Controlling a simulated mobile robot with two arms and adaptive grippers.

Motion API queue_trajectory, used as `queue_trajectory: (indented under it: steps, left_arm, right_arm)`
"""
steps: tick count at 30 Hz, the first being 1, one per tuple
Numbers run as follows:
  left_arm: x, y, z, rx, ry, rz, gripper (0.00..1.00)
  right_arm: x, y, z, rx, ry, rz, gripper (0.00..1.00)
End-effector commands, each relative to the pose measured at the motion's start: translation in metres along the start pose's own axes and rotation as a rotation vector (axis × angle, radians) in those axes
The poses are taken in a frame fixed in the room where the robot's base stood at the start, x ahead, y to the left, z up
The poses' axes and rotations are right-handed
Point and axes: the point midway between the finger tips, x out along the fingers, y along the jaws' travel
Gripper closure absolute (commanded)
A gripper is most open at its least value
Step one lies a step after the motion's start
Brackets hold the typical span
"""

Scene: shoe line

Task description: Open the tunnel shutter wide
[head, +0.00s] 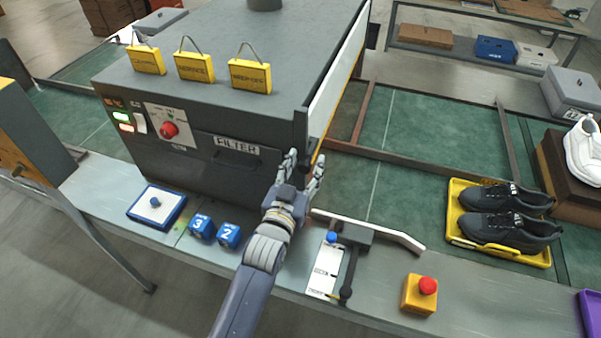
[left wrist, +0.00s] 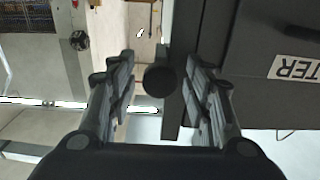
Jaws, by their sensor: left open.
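The tunnel is a dark grey box (head: 215,60) with a FILTER label on its front. A pale upright panel (head: 338,78) in a dark frame, apparently the shutter, stands at its right end. My left gripper (head: 304,166) is at the front lower corner of this panel, its fingers pointing away from me. In the left wrist view my left gripper (left wrist: 160,62) is open, with a dark round knob (left wrist: 160,80) between its fingers. I cannot tell whether either finger touches the knob. My right gripper is not in view.
Blue blocks (head: 228,234) and a blue-edged tray (head: 158,206) lie left of my arm. A yellow tray (head: 456,208) holds dark shoes on the green belt.

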Motion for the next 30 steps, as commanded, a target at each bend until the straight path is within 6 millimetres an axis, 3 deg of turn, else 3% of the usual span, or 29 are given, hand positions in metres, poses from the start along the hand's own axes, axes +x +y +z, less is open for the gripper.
queue_trajectory:
  steps: [5,18,24,30]
  left_arm:
    - [-0.019,0.0,0.002,0.001,-0.003,0.0,0.54]
    - [-0.099,0.0,0.001,0.0,-0.001,0.0,0.54]
    - [-0.115,0.0,0.0,0.0,0.0,0.0,0.54]
    - [-0.119,0.0,0.0,0.0,0.001,0.001,0.54]
  right_arm:
    - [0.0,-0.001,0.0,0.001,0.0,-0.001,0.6]
    - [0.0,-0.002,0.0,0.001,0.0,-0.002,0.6]
    - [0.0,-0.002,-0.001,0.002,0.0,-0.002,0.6]
    - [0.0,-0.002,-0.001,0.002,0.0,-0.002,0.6]
